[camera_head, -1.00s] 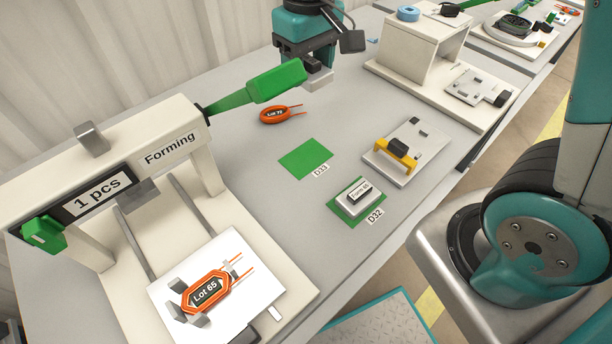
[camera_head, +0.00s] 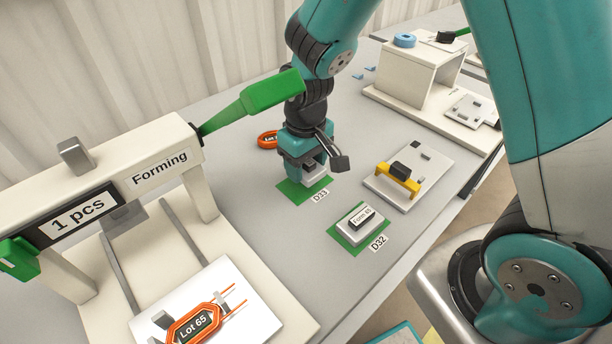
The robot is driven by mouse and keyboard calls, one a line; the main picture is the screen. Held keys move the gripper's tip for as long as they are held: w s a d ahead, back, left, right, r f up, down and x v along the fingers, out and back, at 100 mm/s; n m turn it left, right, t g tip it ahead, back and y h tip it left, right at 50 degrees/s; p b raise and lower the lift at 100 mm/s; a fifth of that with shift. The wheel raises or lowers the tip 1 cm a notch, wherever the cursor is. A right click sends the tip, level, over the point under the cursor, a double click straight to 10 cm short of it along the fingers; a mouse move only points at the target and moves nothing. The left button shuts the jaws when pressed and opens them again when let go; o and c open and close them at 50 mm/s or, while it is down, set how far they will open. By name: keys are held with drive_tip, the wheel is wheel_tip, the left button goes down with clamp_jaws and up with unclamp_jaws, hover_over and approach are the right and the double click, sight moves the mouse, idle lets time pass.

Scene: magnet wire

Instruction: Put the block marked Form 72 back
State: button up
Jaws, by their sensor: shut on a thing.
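My gripper (camera_head: 305,172) points down over the green pad (camera_head: 291,190) labelled D33. It is shut on a light grey block (camera_head: 314,173), mostly hidden by the fingers. No marking on this block is readable. The block is at or just above the pad; I cannot tell if it touches. A similar pale block (camera_head: 351,233) with a dark top part marked Form 65 sits on the green pad (camera_head: 336,235) labelled D32, to the front right.
The forming press (camera_head: 160,175), with a green lever (camera_head: 262,95), stands at left and holds an orange Lot 65 coil (camera_head: 193,326). An orange coil (camera_head: 267,139) lies behind my gripper. A fixture with a yellow bracket (camera_head: 398,180) is to the right.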

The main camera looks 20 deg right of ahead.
sight(306, 177)
drive_tip(key=shift+f, duration=1.7)
drive_tip(key=shift+f, duration=0.1)
drive_tip(key=shift+f+b, duration=0.15)
drive_tip(key=shift+b, duration=0.2)
drive_tip(key=o, duration=1.2)
drive_tip(key=shift+c, duration=0.2)
wheel_tip(306, 177, up, 12)
drive_tip(key=shift+r+p, duration=0.25)
drive_tip(key=shift+p, duration=0.85)
